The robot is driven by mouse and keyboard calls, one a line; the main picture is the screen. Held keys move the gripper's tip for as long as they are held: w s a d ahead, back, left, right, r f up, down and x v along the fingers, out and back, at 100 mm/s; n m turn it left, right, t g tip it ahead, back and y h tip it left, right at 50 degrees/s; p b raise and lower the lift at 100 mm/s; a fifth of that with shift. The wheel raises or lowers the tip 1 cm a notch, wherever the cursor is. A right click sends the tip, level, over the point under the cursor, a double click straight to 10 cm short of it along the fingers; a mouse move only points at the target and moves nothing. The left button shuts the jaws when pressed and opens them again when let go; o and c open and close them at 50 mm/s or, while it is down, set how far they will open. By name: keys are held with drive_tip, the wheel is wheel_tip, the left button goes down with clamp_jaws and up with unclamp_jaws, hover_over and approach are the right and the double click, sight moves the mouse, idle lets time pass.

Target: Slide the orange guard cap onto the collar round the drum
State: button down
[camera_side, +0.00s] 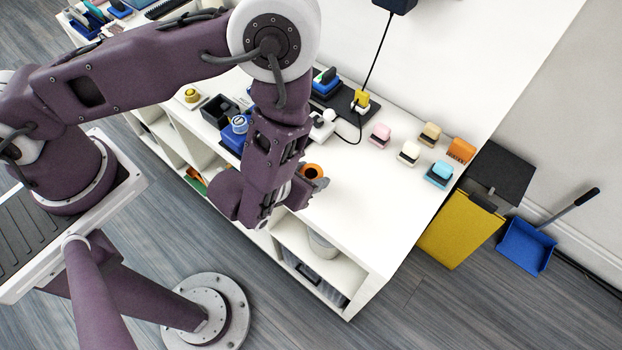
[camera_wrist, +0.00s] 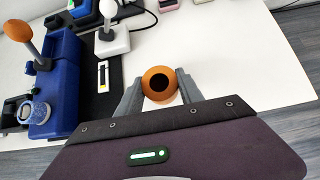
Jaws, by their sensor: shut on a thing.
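The orange guard cap (camera_wrist: 160,83) is a round ring with a dark round opening, held between the two grey fingers of my gripper (camera_wrist: 159,88). In the side view the cap (camera_side: 312,171) shows at the end of my gripper (camera_side: 314,180), over the white counter near its front edge. A blue unit (camera_side: 229,139) stands left of my gripper, with a round blue-and-pale ringed part (camera_side: 239,122) on top, which looks like the drum and collar. In the wrist view the ringed part (camera_wrist: 33,113) is at the lower left, apart from the cap.
Several coloured blocks, including a pink one (camera_side: 380,135) and an orange one (camera_side: 461,150), stand on the white counter (camera_side: 375,200) to the right.

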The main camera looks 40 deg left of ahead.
sight(309, 166)
drive_tip(key=shift+r, duration=1.65)
drive_tip(key=shift+r, duration=0.1)
